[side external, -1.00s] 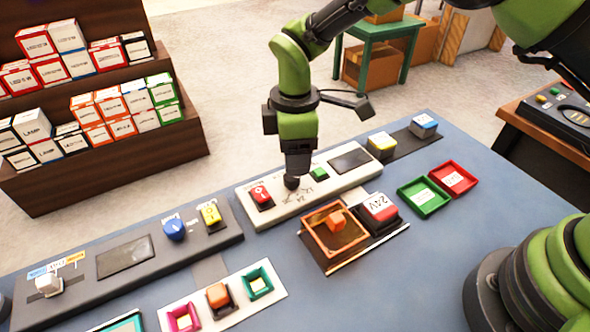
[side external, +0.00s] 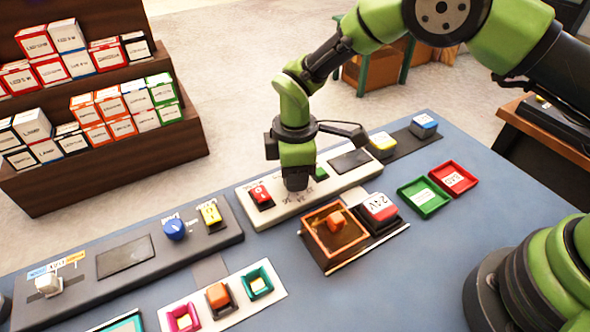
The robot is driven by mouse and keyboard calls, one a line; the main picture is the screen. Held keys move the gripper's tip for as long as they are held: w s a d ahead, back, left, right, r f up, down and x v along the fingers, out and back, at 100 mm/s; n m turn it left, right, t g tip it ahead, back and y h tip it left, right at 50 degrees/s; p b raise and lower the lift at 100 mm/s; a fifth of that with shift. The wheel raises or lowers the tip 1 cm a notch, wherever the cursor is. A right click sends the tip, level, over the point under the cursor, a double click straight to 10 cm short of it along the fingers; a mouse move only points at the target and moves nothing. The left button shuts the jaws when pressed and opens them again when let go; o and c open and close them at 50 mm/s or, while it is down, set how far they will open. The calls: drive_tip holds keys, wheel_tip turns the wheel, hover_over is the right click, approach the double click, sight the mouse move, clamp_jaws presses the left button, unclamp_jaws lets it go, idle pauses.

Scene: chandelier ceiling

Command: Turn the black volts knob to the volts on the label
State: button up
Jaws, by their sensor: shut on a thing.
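My gripper (side external: 296,184) points down over the white panel (side external: 262,218) and is shut on the black volts knob. The gripper's body hides the knob and most of the scale marks around it, so the knob's setting cannot be read. A red-topped block (side external: 380,207) with a white label, which appears to read 24V, sits in a black holder in front of the panel.
A red switch (side external: 260,195), a green button (side external: 321,173) and a dark display (side external: 350,160) flank my gripper on the panel. An orange open box (side external: 318,250) stands close in front. Green (side external: 424,197) and red (side external: 453,178) trays lie to the right.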

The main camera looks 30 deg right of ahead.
drive_tip(key=shift+m, duration=0.4)
drive_tip(key=m, duration=0.4)
drive_tip(key=shift+s, duration=0.1)
drive_tip(key=shift+a+r+m, duration=0.1)
drive_tip(key=shift+a+m, duration=0.05)
drive_tip(key=shift+m, duration=1.85)
drive_tip(key=o, duration=0.9)
wheel_tip(320, 180, up, 10)
drive_tip(key=shift+f, duration=0.1)
